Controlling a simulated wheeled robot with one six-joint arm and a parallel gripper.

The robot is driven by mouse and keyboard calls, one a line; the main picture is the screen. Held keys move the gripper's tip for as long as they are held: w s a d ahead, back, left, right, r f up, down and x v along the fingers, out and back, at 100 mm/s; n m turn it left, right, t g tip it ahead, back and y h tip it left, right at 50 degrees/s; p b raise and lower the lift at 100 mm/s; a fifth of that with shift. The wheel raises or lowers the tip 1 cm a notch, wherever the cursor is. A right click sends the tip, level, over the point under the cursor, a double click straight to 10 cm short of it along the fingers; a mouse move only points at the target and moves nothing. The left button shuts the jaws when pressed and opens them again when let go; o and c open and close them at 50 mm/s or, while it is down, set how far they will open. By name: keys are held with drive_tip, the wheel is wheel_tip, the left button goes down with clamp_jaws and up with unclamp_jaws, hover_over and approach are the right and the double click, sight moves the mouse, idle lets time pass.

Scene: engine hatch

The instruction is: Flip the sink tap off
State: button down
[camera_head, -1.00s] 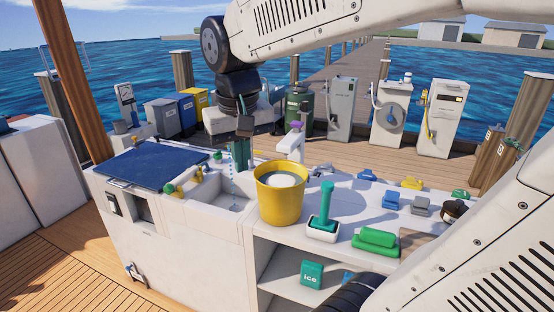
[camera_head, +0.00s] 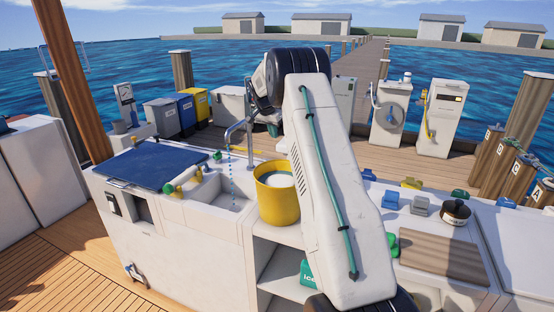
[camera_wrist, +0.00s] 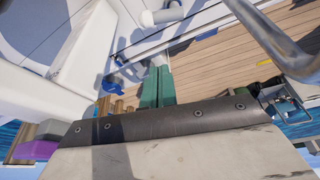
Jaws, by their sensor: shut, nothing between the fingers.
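The grey metal sink tap (camera_head: 246,128) stands behind the sink, its spout curving over the basin (camera_head: 222,196). A dotted blue stream of water (camera_head: 231,180) falls from it into the basin. In the wrist view, a thick grey curved pipe (camera_wrist: 268,38) at the upper right looks like this tap. My gripper (camera_wrist: 157,72) shows there as two green fingers, shut together and empty, apart from the pipe. In the head view my arm hides most of the gripper, just right of the tap. I cannot make out the tap's lever.
A yellow bucket (camera_head: 272,204) stands right of the sink, close to my arm. A blue mat (camera_head: 150,166) lies on the counter at left. In the wrist view, a small blue part (camera_wrist: 110,85) lies left of my fingers, and a purple-topped white piece (camera_wrist: 38,150) lower left.

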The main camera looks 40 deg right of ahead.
drive_tip(key=shift+m, duration=0.4)
drive_tip(key=d+f, duration=0.2)
drive_tip(key=d, duration=0.1)
drive_tip(key=shift+w+f, duration=0.1)
drive_tip(key=shift+f, duration=0.25)
drive_tip(key=shift+f, duration=0.1)
drive_tip(key=x, duration=1)
drive_tip(key=a, duration=0.3)
drive_tip(key=shift+f, duration=0.1)
drive_tip(key=shift+a+f, duration=0.15)
drive_tip(key=shift+a, duration=0.25)
drive_tip(key=shift+a, duration=0.15)
